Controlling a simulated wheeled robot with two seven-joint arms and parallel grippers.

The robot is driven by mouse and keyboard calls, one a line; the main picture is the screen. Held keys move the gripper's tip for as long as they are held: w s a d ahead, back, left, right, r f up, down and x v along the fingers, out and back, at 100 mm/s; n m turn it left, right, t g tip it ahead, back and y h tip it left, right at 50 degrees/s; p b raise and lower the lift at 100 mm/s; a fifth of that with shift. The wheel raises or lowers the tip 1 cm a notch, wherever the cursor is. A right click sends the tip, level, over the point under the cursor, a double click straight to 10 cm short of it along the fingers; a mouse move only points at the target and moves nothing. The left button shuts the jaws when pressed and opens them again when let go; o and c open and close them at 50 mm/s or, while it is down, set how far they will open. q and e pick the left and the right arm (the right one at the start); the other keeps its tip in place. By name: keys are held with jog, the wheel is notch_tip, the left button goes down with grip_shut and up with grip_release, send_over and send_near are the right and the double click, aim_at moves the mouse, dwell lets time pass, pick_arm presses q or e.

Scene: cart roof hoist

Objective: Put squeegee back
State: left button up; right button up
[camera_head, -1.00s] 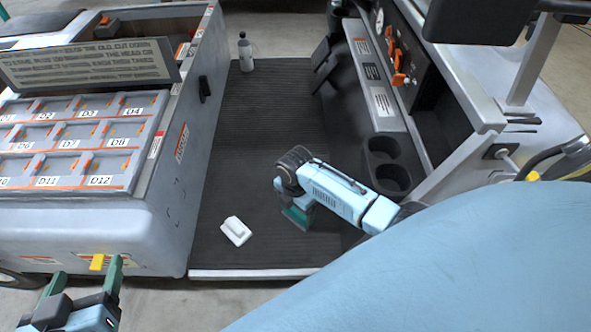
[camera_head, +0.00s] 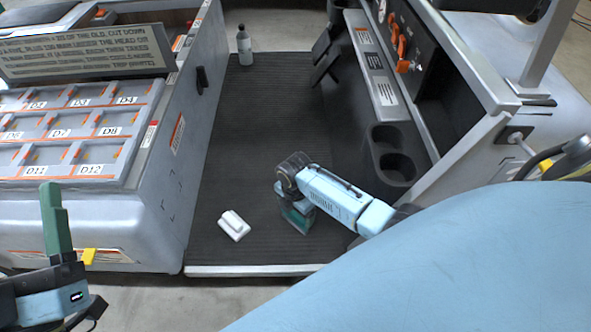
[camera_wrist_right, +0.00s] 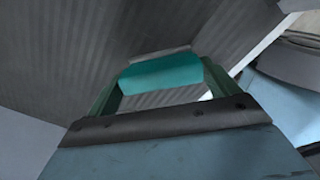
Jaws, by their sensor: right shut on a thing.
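My right gripper (camera_head: 297,217) hangs low over the dark ribbed cart floor, right of a white block. In the right wrist view its green fingers (camera_wrist_right: 160,78) are closed on a teal piece (camera_wrist_right: 160,72) with a pale strip along its far edge. This looks like the squeegee; most of it is hidden in the head view, and I cannot tell whether it touches the floor. My left gripper (camera_head: 62,235) is at the lower left, in front of the cart's side bin. Only one green finger shows clearly, pointing up, with nothing visibly held.
The white block (camera_head: 234,226) lies on the ribbed floor (camera_head: 262,120). A bottle (camera_head: 244,46) stands at its far end. The labelled bin tray (camera_head: 60,128) is left; a console with cup holders (camera_head: 395,168) is right. Floor between bottle and block is clear.

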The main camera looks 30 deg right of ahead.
dwell(0.3)
jog(key=o, duration=0.8)
jog(key=shift+f, duration=0.1)
jog(key=shift+r, duration=0.2)
